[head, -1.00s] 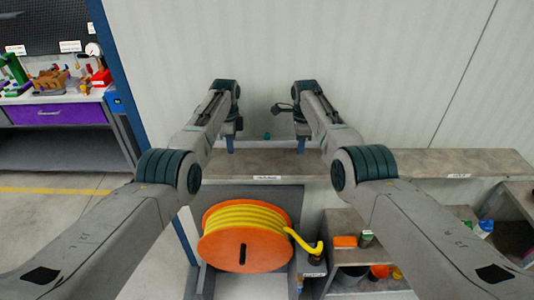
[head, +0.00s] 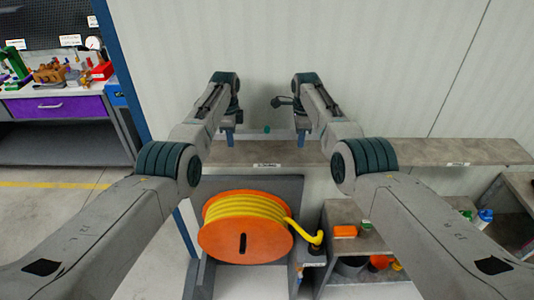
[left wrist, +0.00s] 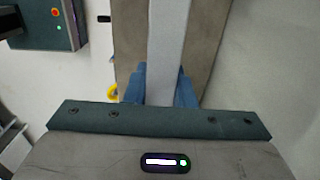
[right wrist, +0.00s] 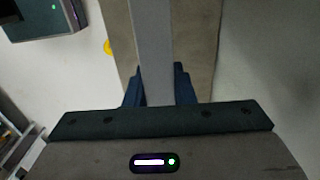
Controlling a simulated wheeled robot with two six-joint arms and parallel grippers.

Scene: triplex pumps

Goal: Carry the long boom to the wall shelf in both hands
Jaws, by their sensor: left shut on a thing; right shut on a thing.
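The long boom is a straight light-grey bar. In the head view (head: 252,134) it runs level between my two grippers, in front of the pale wall. My left gripper (head: 230,140) is shut on it, with blue fingers on both sides of the bar (left wrist: 166,45) in the left wrist view. My right gripper (head: 301,139) is shut on it too; the bar (right wrist: 152,40) passes between its fingers in the right wrist view. The wall shelf (head: 440,151) is a long grey-brown board under the grippers. I cannot tell whether the boom touches it.
An orange reel with yellow hose (head: 244,228) stands below the shelf. Right of it is a low grey shelf unit (head: 348,217) with an orange box. A blue post (head: 124,70) and a workbench with a purple drawer (head: 60,106) are at the left. The shelf's right part is clear.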

